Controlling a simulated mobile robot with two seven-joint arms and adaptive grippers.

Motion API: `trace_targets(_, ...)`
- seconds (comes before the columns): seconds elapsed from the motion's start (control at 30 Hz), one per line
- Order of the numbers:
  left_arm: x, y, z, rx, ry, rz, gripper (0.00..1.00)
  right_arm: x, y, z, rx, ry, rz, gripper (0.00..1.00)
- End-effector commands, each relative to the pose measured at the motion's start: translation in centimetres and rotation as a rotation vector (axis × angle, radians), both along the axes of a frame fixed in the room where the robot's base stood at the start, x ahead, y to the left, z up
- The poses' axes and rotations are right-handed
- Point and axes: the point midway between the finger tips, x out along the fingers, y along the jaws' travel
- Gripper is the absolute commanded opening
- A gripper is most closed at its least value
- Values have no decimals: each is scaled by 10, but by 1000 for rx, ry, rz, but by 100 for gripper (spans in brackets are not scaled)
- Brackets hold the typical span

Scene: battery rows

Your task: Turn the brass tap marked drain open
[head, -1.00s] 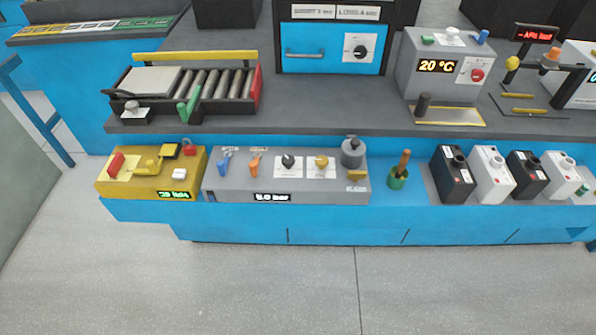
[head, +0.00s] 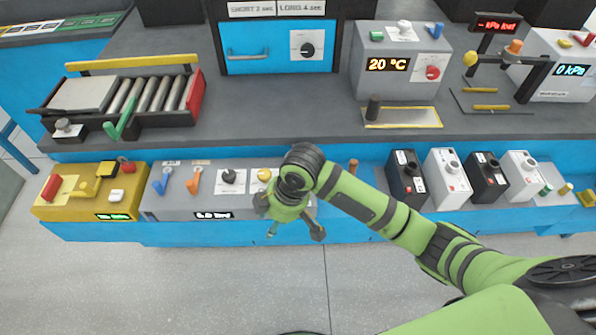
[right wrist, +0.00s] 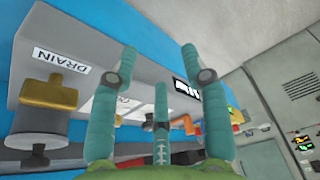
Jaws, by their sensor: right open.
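The brass tap (right wrist: 50,92) shows in the right wrist view at the left, on the front of a grey panel just below a white DRAIN label (right wrist: 62,66). A dark round fitting with a stem sits under it. In the head view the tap is hidden behind my right gripper (head: 290,222), which hangs over the right end of the grey panel box (head: 205,206). My right gripper also shows in the right wrist view (right wrist: 158,72); its fingers are spread and empty, and the tap is to their left, apart from them. My left gripper is not in view.
Yellow (head: 264,175) and black (head: 229,175) knobs and blue and orange levers stand on the grey box. A yellow box (head: 80,200) is at its left. The floor in front is clear.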

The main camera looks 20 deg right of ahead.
Motion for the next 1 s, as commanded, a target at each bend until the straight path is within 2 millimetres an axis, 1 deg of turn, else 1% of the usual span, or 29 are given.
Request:
trace_targets(0.03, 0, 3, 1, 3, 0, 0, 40, 2, -3, 11, -27, -4, 42, 46)
trace_targets(0.17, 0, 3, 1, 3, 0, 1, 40, 11, -13, 25, -86, 9, 117, 46)
trace_targets(0.27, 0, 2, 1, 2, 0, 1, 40, 24, -25, 34, -133, 23, 154, 46)
trace_targets(0.5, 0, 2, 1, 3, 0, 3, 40, 57, -66, 66, -246, 65, 198, 46)
trace_targets(0.63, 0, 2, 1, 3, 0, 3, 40, 67, -81, 79, -276, 83, 202, 46)
trace_targets(0.7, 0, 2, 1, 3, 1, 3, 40, 68, -84, 80, -281, 89, 203, 46)
trace_targets(0.77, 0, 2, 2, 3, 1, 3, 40, 68, -85, 76, -283, 93, 204, 46)
trace_targets(0.87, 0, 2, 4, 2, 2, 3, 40, 68, -85, 64, -284, 94, 204, 46)
trace_targets(1.0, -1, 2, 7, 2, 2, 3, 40, 68, -84, 41, -283, 93, 202, 46)
